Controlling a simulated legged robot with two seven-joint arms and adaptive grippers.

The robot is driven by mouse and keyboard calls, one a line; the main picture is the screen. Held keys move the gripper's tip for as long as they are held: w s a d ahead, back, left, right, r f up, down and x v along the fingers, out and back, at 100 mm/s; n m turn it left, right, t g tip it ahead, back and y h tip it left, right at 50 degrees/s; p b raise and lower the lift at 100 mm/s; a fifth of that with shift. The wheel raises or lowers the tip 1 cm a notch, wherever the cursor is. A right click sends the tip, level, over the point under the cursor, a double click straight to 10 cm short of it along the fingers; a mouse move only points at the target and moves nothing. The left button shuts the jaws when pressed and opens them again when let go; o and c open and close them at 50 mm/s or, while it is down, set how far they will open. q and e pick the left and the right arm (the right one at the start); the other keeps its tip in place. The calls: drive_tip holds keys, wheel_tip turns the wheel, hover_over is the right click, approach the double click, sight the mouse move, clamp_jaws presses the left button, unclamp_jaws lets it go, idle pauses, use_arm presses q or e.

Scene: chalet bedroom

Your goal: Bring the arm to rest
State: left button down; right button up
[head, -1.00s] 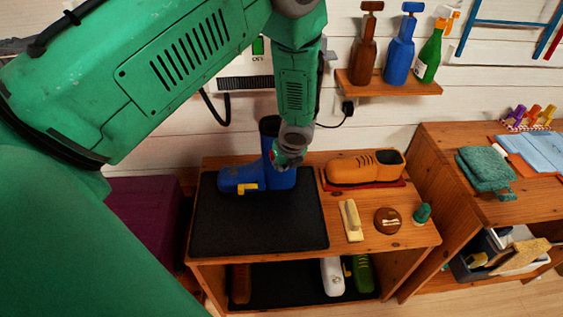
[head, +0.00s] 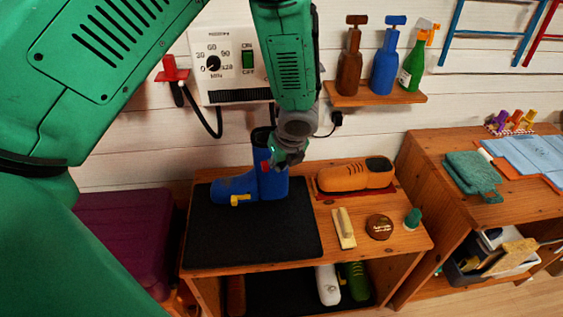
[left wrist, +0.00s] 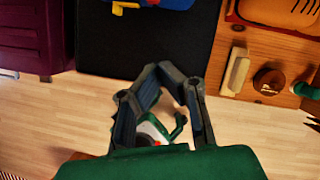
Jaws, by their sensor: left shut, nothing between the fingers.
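My left arm comes in from the left in the head view. Its gripper (head: 284,158) hangs in front of the upper part of a blue boot (head: 237,187) and hides part of it; I cannot tell the exact gap. The boot has a yellow buckle and stands on a black mat (head: 250,238) on the wooden bench. In the left wrist view, the gripper's fingers (left wrist: 166,72) come together with nothing held, and the mat and the boot's lower edge (left wrist: 165,4) show beyond. My right gripper is in neither view.
An orange shoe (head: 350,177), a brush (head: 344,228), a brown round tin (head: 380,227) and a small green item stand on the bench's right side (head: 410,240). Bottles stand on a wall shelf (head: 378,97). A purple box (head: 122,235) is at left.

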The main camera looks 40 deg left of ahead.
use_arm(q)
drive_tip(key=s+d+f+n+g+h+b, duration=0.1)
drive_tip(key=s+d+f+n+b, duration=0.3)
drive_tip(key=s+f+n, duration=0.5)
drive_tip(key=s+d+f+n+h+b, duration=0.3)
drive_tip(key=s+f+n+b, duration=0.4)
drive_tip(key=s+f, duration=0.9)
drive_tip(key=f+n, duration=0.1)
drive_tip(key=n, duration=0.2)
drive_tip(key=shift+s+d+g+h, duration=0.15)
drive_tip(key=shift+d+g+h, duration=0.2)
drive_tip(key=shift+g+h, duration=0.05)
drive_tip(key=c, duration=1.7)
unclamp_jaws()
drive_tip(key=s+n, duration=0.1)
drive_tip(key=s+f+n, duration=0.1)
drive_tip(key=s+a+n+b, duration=0.1)
drive_tip(key=shift+f+y, duration=0.15)
drive_tip(key=shift+y, duration=0.25)
drive_tip(key=shift+c, duration=0.2)
drive_tip(key=o, duration=0.3)
drive_tip(key=shift+s+a+n, duration=0.1)
drive_tip(key=shift+n, duration=0.3)
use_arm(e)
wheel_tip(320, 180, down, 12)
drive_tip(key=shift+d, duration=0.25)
